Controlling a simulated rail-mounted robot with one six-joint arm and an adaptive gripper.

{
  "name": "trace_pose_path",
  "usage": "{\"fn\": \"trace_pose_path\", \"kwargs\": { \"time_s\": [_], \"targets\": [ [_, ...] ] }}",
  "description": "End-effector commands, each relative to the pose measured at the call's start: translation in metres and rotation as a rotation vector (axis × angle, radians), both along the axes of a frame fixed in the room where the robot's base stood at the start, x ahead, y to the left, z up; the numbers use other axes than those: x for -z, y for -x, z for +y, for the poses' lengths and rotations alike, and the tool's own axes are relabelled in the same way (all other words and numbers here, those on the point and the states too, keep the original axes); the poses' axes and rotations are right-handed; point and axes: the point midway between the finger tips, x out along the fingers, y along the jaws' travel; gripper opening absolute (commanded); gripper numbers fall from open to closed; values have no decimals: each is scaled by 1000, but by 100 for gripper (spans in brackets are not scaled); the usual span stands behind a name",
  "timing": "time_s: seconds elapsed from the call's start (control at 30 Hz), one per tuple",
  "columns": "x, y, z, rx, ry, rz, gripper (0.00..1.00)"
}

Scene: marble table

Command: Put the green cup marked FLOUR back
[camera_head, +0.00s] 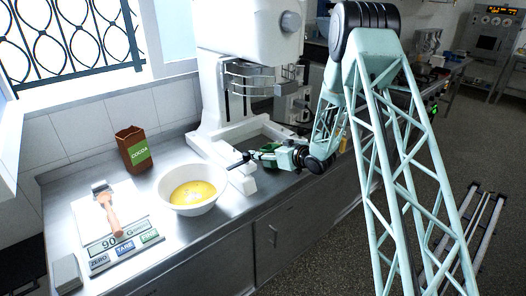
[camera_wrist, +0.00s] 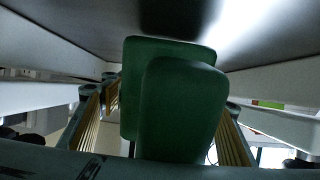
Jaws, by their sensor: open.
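No FLOUR marking can be read. My gripper (camera_head: 250,159) reaches in low from the right, close above the counter.
The white mixer (camera_head: 212,100) stands behind, its base legs near my gripper. A white bowl (camera_head: 190,206) with yellow contents is just left.

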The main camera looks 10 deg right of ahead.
Motion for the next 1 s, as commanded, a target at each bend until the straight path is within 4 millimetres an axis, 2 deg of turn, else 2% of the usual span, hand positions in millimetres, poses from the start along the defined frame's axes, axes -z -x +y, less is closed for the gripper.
{"fn": "trace_pose_path", "kwargs": {
  "time_s": [0.47,0.67,1.0],
  "targets": [
    [-4,9,-6,0,1,1,55],
    [-12,27,-17,1,0,0,55],
    [-29,67,-41,1,0,1,55]
  ]
}}
